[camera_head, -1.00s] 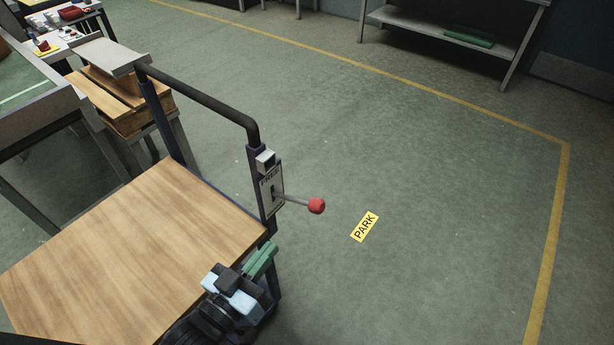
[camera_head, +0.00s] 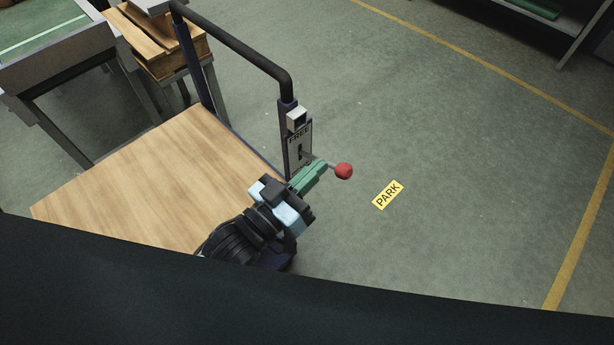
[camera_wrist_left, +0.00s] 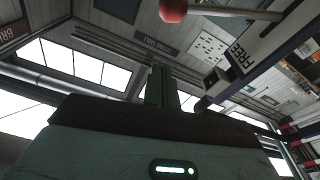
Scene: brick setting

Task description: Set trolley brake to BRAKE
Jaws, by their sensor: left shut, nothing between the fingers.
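The trolley has a wooden deck (camera_head: 160,175) and a dark push handle (camera_head: 235,45). On its post is a plate marked FREE (camera_head: 299,135) at the top; the plate's lower part is hidden by my gripper. The brake lever ends in a red ball knob (camera_head: 344,171) and sticks out from the plate's slot. My left gripper (camera_head: 322,165) is shut and empty, its green fingertips close by the lever rod; I cannot tell if they touch. In the left wrist view the knob (camera_wrist_left: 173,9) is beyond the fingertips (camera_wrist_left: 162,72), with the FREE plate (camera_wrist_left: 240,54) at right.
A yellow PARK label (camera_head: 388,194) lies on the floor right of the trolley. A wooden crate (camera_head: 160,45) on a stand and a grey-framed table (camera_head: 70,75) are at the upper left. The floor right of the lever is clear up to a yellow line (camera_head: 585,215).

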